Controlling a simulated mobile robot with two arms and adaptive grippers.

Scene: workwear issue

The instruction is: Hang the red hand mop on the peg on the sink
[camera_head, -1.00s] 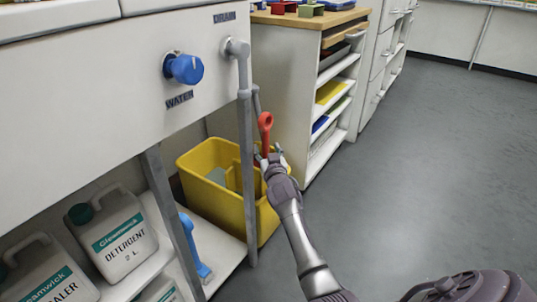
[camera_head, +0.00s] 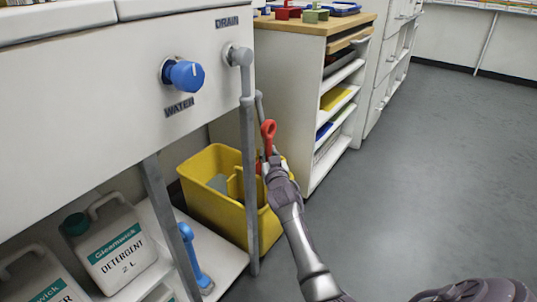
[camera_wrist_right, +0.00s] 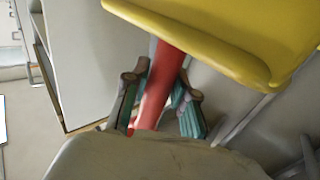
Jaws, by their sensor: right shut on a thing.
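The red hand mop (camera_head: 268,131) stands upright beside the sink post in the head view, its looped end up. My right gripper (camera_head: 271,163) is shut on its shaft, at the far right rim of the yellow bucket (camera_head: 216,208). In the right wrist view the red shaft (camera_wrist_right: 161,82) runs between the gripper's fingers (camera_wrist_right: 160,103), close to the yellow rim (camera_wrist_right: 215,50). The mop's lower end is hidden. The white sink (camera_head: 95,120) fills the left; I cannot make out a bare peg on it. My left gripper is not in view.
A blue water knob (camera_head: 187,75) and grey drain pipe (camera_head: 247,150) stick out from the sink front. Detergent bottles (camera_head: 115,240) and a blue-handled brush (camera_head: 194,255) are on the low shelf. A white cabinet (camera_head: 283,110) stands behind the bucket. The floor at right is clear.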

